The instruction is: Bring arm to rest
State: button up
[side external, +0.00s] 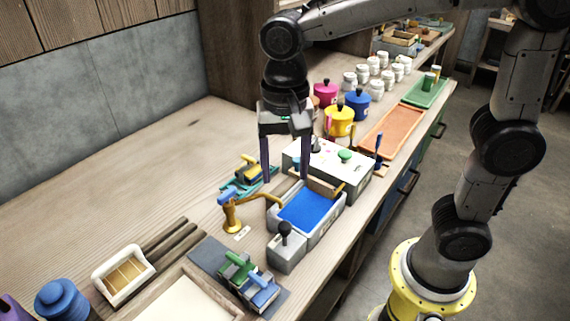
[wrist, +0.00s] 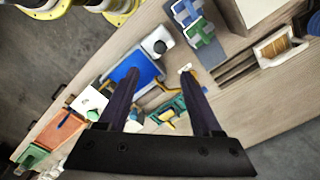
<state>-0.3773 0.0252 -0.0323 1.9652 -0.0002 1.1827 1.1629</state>
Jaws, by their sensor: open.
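My gripper (side external: 286,180) hangs from my arm above the workbench (side external: 130,190), pointing down. Its two dark purple fingers are apart with nothing between them. In the wrist view the open fingers (wrist: 158,80) reach over the bench near a grey basin with a blue inside (wrist: 130,66). The same blue basin (side external: 312,207) sits below and to the right of the fingers in the side external view. No mould that I can name with certainty hangs in either view.
A brass tap (side external: 232,215), a grey box with a black knob (side external: 287,250) and a white box with a green button (side external: 345,156) stand near the basin. Coloured pots (side external: 340,120), white jars (side external: 375,70) and an orange tray (side external: 392,130) lie farther back.

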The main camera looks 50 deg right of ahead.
jog(key=shift+r, duration=0.15)
jog(key=s+d+r+t, duration=0.3)
jog(key=s+d+r, duration=0.1)
jog(key=s+d, duration=0.4)
jog(key=s+d+f+n+t, duration=0.2)
jog(key=s+d+f+n, duration=0.1)
jog(key=n, duration=0.6)
jog(key=shift+s+d+f+t, duration=0.3)
jog(key=shift+s+f, duration=0.1)
jog(key=shift+s, duration=0.4)
